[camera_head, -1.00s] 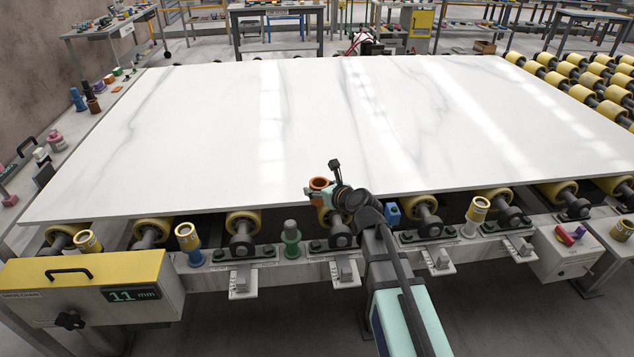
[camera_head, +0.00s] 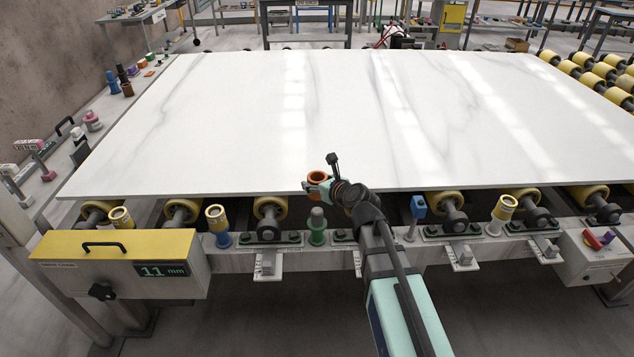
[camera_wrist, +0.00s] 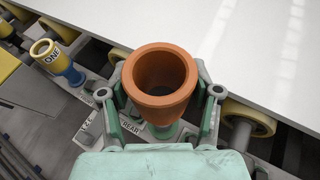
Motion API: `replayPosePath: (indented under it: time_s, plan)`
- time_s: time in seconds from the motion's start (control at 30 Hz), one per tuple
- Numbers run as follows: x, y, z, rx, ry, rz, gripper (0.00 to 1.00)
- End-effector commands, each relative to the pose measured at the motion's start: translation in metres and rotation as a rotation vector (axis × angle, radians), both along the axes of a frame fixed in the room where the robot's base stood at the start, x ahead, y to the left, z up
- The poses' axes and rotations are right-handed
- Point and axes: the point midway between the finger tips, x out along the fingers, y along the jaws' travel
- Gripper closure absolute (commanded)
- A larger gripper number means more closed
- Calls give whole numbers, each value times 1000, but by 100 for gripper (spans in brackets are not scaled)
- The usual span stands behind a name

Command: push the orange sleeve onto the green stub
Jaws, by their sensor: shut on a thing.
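The orange sleeve (camera_head: 318,178) is held upright in my gripper (camera_head: 317,186), above the front rail at the slab's near edge. In the wrist view the sleeve (camera_wrist: 160,85) has its open rim facing the camera, with one finger of my gripper (camera_wrist: 160,97) on each side. The green stub (camera_head: 317,226) stands upright on the rail, below the sleeve in the head view, with a visible gap between them. In the wrist view a green part (camera_wrist: 164,131) shows under the sleeve; the sleeve hides most of it.
The white slab (camera_head: 250,110) lies just behind on yellow rollers. A yellow-topped blue stub (camera_head: 217,226) stands left of the green stub. A blue-topped post (camera_head: 417,208) stands right of my arm. The thickness gauge box (camera_head: 120,265) is at the front left.

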Motion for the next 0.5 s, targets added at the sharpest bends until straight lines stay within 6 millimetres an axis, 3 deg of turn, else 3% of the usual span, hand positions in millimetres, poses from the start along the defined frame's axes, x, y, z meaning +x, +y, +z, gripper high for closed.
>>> replayPosePath:
  time_s: [0.1,0.5]
  plan:
    - [0,0,3,1,1,0,75]
    - [0,0,-34,0,1,0,75]
